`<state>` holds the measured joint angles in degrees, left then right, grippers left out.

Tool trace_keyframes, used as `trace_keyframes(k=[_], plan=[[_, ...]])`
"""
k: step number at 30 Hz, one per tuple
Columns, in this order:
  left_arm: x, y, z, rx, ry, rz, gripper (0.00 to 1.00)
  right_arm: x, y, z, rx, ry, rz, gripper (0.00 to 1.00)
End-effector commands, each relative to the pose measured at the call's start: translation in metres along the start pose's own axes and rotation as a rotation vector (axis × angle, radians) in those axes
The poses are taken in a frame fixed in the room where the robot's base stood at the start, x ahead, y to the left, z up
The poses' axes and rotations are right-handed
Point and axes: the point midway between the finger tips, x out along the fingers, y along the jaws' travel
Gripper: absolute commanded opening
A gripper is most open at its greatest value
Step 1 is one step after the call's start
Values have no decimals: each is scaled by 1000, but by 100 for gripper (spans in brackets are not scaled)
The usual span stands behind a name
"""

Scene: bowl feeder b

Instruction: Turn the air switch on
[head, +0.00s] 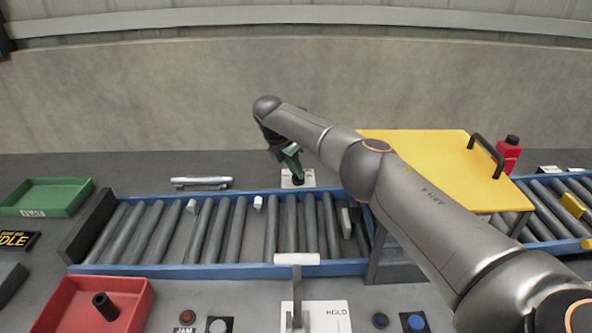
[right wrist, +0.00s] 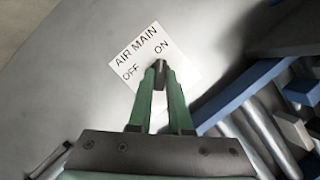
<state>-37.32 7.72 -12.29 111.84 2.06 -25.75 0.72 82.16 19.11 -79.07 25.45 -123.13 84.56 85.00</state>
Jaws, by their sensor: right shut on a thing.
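The air switch is a dark knob (right wrist: 159,76) on a white plate (right wrist: 189,70) lettered AIR MAIN, OFF and ON. In the head view the plate (head: 306,180) lies on the grey surface behind the conveyor. My right gripper (head: 296,170) reaches down to it, and its green fingers (right wrist: 160,82) are shut on the knob. The knob's upper end shows just below the word ON, but its base is hidden, so I cannot tell its setting. My left gripper is not in view.
The blue-framed roller conveyor (head: 170,270) runs in front of the switch. A yellow cover (head: 425,160) with a black handle is to the right. A white-handled lever (head: 297,259) stands in front. Green (head: 45,186) and red (head: 132,290) trays are at the left.

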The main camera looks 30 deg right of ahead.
Motion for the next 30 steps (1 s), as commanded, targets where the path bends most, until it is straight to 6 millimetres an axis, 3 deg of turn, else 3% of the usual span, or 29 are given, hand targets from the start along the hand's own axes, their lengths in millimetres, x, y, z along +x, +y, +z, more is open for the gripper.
trace_keyframes(k=[1, 2, 9, 20, 25, 30], plan=[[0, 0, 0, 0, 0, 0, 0, -1, 0, 2, 4, -2, 2, 0], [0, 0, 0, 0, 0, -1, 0, -1, 0, 2, 4, -2, 2, 20], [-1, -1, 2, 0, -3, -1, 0, 0, 0, 1, 2, -1, 1, 47], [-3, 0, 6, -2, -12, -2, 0, -6, 0, 1, -1, 0, 2, 48], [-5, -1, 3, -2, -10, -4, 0, -31, 1, 2, -2, -2, 5, 48], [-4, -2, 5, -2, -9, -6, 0, -69, 1, 1, 0, -1, 7, 48]])
